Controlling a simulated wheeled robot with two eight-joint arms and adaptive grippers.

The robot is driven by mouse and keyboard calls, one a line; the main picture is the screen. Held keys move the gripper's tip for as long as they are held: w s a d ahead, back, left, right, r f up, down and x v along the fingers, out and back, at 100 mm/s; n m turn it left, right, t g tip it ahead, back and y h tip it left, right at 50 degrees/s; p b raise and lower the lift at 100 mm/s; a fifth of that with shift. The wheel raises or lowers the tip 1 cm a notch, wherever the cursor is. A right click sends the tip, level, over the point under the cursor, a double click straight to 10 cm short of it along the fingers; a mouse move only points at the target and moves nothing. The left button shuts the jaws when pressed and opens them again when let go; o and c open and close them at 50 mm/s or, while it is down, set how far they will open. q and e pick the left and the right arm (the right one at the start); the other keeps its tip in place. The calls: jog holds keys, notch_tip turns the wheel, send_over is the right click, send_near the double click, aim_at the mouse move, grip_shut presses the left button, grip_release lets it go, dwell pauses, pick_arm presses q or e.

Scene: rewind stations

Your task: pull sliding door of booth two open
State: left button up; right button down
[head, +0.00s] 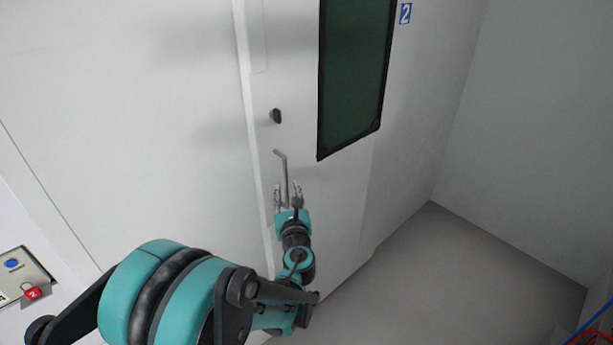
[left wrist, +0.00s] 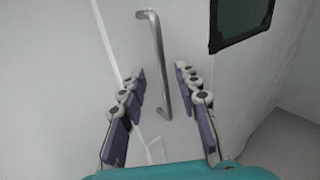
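The white sliding door (head: 300,80) has a dark green window (head: 353,75) and a blue sign with a 2 (head: 405,13) stands beside it. A grey bar handle (head: 284,172) is fixed upright on the door. My left gripper (head: 287,190) is open at the handle's lower part. In the left wrist view the handle (left wrist: 157,62) runs down between the two fingers, with space on both sides; I cannot tell how deep it lies between them. The door's left edge shows as a vertical line beside the handle. My right gripper is in neither view.
A small black knob (head: 275,116) sits above the handle. Grey floor (head: 470,270) is clear at right. Red and blue items show at the lower right edge.

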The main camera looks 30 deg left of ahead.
aim_at(286, 176)
pick_arm(q)
jog(key=shift+m, duration=0.4)
jog(key=b+x, duration=0.1)
jog(key=x, duration=0.7)
jog(key=shift+w, duration=0.1)
jog(key=shift+d, duration=0.1)
grip_shut()
